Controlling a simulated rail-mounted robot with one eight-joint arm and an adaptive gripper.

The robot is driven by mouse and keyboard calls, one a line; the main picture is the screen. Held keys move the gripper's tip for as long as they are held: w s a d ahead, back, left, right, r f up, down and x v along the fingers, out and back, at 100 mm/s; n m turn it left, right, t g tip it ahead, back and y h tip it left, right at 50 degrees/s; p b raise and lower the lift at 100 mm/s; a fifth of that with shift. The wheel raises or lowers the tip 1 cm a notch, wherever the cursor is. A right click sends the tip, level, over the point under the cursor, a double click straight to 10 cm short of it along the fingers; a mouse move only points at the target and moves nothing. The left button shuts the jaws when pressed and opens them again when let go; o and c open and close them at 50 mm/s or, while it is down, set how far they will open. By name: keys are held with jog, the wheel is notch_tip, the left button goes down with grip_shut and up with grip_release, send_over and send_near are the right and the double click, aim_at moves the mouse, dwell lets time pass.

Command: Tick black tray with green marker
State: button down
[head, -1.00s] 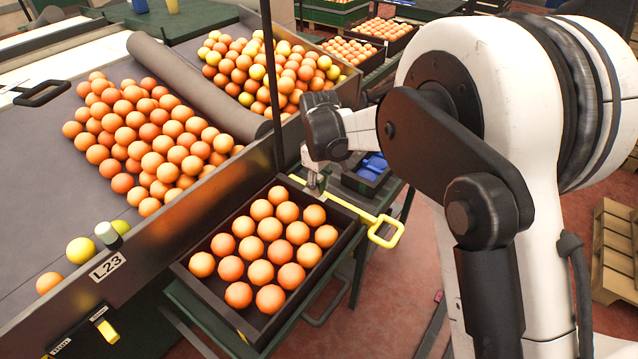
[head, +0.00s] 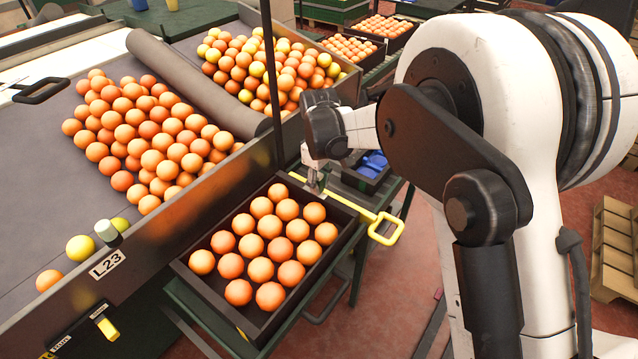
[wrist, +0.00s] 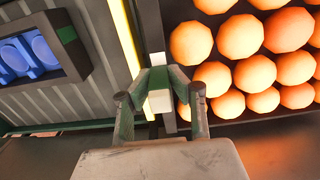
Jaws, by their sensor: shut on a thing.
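The black tray (head: 212,300), filled with oranges (head: 269,227), stands on a green stand beside the sorting table. My gripper (head: 315,188) is low at the tray's far rim, pointing down. In the wrist view my gripper (wrist: 160,112) is shut on a small white and green thing, which appears to be the green marker (wrist: 160,100). It lies over or close to the tray's dark rim (wrist: 151,30); whether it touches the rim I cannot tell. No green mark on the rim can be made out.
A yellow-handled bar (head: 384,229) runs along the tray's far side. A small dark box with blue things (head: 372,163) sits behind it. The sorting table (head: 50,190) holds heaps of oranges at the left. A dark post (head: 269,80) rises close to my gripper.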

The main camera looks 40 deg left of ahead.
aim_at(321, 175)
jog(key=shift+f+b, duration=0.4)
jog(key=shift+f, duration=0.05)
dwell(1.6)
jog(key=shift+d, duration=0.8)
dwell(0.4)
jog(key=shift+a+r, duration=0.1)
jog(key=shift+a, duration=0.55)
dwell(0.8)
jog(key=shift+r+p, duration=1.3)
jog(key=shift+r, duration=2.15)
